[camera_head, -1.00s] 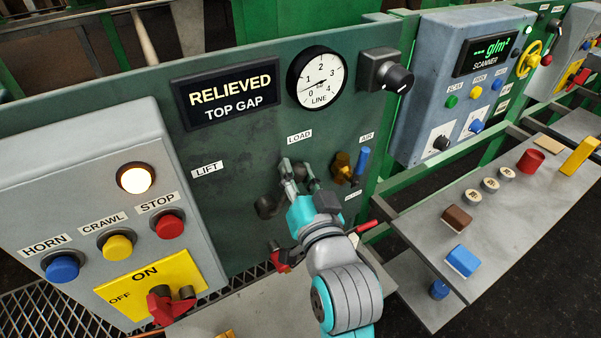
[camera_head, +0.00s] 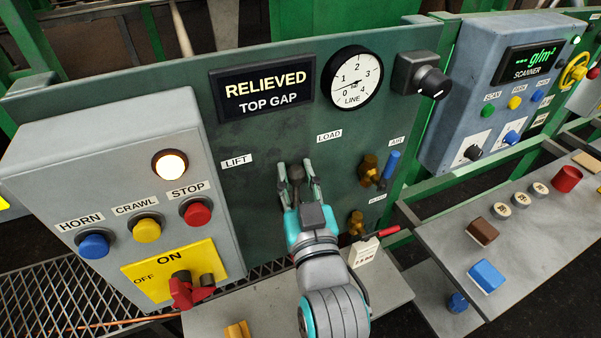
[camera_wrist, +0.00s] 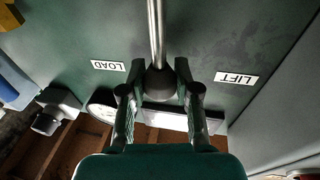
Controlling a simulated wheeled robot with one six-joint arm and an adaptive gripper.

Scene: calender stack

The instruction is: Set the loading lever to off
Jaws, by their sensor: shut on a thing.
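The loading lever's dark ball knob (camera_head: 296,173) stands in front of the green panel, between the LIFT label (camera_head: 237,160) and the LOAD label (camera_head: 329,135). My gripper (camera_head: 297,182) is shut on this knob. In the wrist view the knob (camera_wrist: 160,82) sits between my two fingers (camera_wrist: 160,92), and its bright metal shaft (camera_wrist: 156,30) runs to the top edge. My gripper and arm hide the lever's base in the head view. The display (camera_head: 263,90) reads RELIEVED, TOP GAP.
Right of my gripper are a brass valve with a blue handle (camera_head: 389,168) and a lower brass valve with a red handle (camera_head: 381,233). The grey button box (camera_head: 110,180) stands at left. The LINE gauge (camera_head: 353,77) is above. A shelf (camera_head: 455,245) with small items is at right.

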